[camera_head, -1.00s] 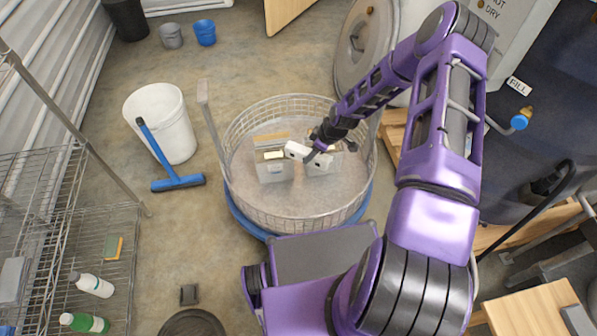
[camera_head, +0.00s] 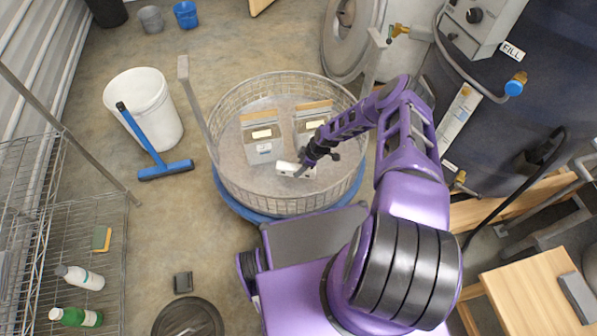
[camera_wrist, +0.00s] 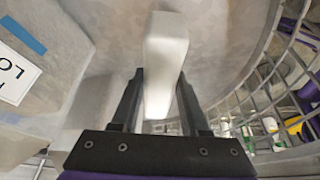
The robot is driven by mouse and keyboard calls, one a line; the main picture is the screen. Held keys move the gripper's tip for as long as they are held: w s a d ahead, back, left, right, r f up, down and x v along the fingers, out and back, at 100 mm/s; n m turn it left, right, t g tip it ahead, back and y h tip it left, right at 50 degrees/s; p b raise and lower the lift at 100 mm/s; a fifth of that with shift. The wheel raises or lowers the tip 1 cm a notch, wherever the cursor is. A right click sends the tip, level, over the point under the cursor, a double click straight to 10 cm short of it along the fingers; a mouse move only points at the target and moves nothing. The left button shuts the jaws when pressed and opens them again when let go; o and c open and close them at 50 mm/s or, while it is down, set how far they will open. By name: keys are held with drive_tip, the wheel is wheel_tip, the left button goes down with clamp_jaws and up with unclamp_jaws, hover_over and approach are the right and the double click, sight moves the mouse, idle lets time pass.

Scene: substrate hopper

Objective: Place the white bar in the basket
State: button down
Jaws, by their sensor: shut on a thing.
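The white bar (camera_head: 289,169) is a pale block held between the fingers of my gripper (camera_head: 308,164), inside the basket's rim in the head view. In the wrist view the white bar (camera_wrist: 164,62) lies between the two black fingers of my gripper (camera_wrist: 160,100) and extends beyond them. The round wire basket (camera_head: 232,189) stands on a blue round base. Two grey boxes with wooden tops stand in it, a left one (camera_head: 262,150) and a right one (camera_head: 304,123). Whether the bar touches the basket floor I cannot tell.
A white bucket (camera_head: 150,105) and a blue squeegee (camera_head: 165,171) are left of the basket. A wire shelf (camera_head: 95,225) with bottles stands at far left. An upright post (camera_head: 195,100) rises at the basket's left rim. The basket's front floor looks clear.

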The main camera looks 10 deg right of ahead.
drive_tip(key=shift+f+b, duration=0.4)
drive_tip(key=shift+f, duration=1.55)
drive_tip(key=shift+f, duration=0.1)
drive_tip(key=shift+c, duration=2.1)
unclamp_jaws()
drive_tip(key=p+v, duration=0.2)
drive_tip(key=v, duration=0.9)
drive_tip(key=shift+d+r, duration=0.25)
drive_tip(key=shift+r, duration=0.1)
drive_tip(key=shift+s+r, duration=0.1)
drive_tip(key=shift+r, duration=0.1)
